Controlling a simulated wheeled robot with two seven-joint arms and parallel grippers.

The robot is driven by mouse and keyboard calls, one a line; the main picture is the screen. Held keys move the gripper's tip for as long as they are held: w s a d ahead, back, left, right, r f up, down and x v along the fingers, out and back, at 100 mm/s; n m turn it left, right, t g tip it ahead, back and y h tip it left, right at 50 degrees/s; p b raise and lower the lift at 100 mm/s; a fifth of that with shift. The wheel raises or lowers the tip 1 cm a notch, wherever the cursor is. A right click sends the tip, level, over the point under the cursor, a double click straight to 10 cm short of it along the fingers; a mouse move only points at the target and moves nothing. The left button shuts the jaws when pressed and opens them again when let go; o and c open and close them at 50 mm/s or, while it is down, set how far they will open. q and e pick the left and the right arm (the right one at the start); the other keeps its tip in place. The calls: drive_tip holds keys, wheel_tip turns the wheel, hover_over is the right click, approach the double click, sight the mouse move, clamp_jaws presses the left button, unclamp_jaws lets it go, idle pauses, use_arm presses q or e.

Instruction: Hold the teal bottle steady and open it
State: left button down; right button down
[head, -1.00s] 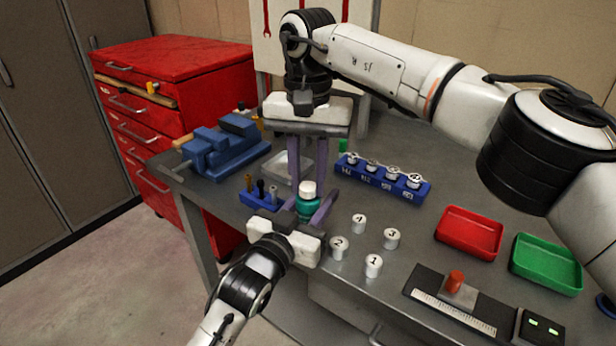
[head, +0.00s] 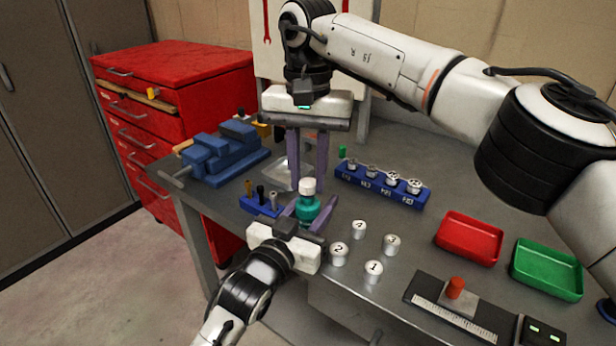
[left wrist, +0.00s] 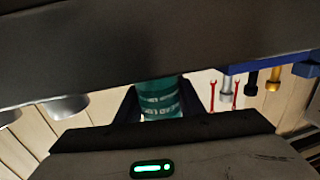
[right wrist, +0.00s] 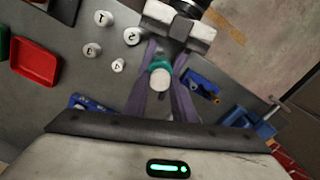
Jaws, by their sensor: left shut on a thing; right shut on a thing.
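The teal bottle (head: 307,209) with its white cap (head: 307,186) is upright at the front of the workbench. My left gripper (head: 307,216) is shut on the bottle's body from the front, and the bottle (left wrist: 160,100) also shows between its fingers in the left wrist view. My right gripper (head: 307,186) points down from above, with its purple fingers on either side of the cap, shut on it. In the right wrist view the white cap (right wrist: 160,80) sits between these fingers, over the teal body. I cannot tell whether the cap is loosened.
A blue tool holder (head: 260,206) and a blue vise (head: 225,150) stand left of the bottle. A blue rack (head: 380,186) is behind right. Several numbered white cylinders (head: 373,272) stand close on the right. Red (head: 468,240) and green (head: 547,268) trays lie farther right.

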sight(308, 183)
drive_tip(key=shift+r, duration=2.05)
use_arm(q)
drive_tip(key=c, duration=1.1)
unclamp_jaws()
